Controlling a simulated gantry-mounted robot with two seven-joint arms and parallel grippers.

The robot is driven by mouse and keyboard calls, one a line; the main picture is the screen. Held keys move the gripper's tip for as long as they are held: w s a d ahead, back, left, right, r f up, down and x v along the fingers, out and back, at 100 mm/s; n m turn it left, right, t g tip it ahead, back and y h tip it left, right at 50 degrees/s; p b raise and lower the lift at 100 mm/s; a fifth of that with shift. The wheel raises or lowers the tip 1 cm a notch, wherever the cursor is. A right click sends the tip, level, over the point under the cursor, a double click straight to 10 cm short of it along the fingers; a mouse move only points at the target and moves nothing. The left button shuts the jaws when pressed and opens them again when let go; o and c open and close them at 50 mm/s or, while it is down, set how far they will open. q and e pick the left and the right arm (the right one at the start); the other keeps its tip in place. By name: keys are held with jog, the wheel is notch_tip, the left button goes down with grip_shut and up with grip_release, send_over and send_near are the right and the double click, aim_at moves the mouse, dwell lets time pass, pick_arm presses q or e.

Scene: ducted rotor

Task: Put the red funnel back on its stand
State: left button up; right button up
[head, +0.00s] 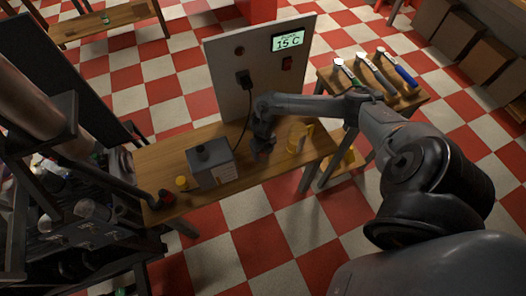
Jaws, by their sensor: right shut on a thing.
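My right gripper (263,148) reaches over the wooden bench (262,178) from the right, between the grey box and the yellow mug. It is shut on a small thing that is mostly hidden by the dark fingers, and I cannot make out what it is. I cannot make out a funnel stand.
A grey box (210,165) with a dark round top stands on the bench, with a small yellow jar (182,183) beside it. A clear yellow mug (297,139) stands to the right. Behind is an upright panel (222,75) with a "15 C" display and a plugged cord. A side table (405,96) holds several tools.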

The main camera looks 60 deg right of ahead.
jog(key=shift+f, duration=0.1)
jog(key=o, duration=1.2)
jog(key=shift+r, duration=0.55)
notch_tip(320, 180, up, 10)
jog(key=p, duration=0.2)
jog(key=shift+f+p, duration=0.15)
jog(key=shift+p, duration=0.2)
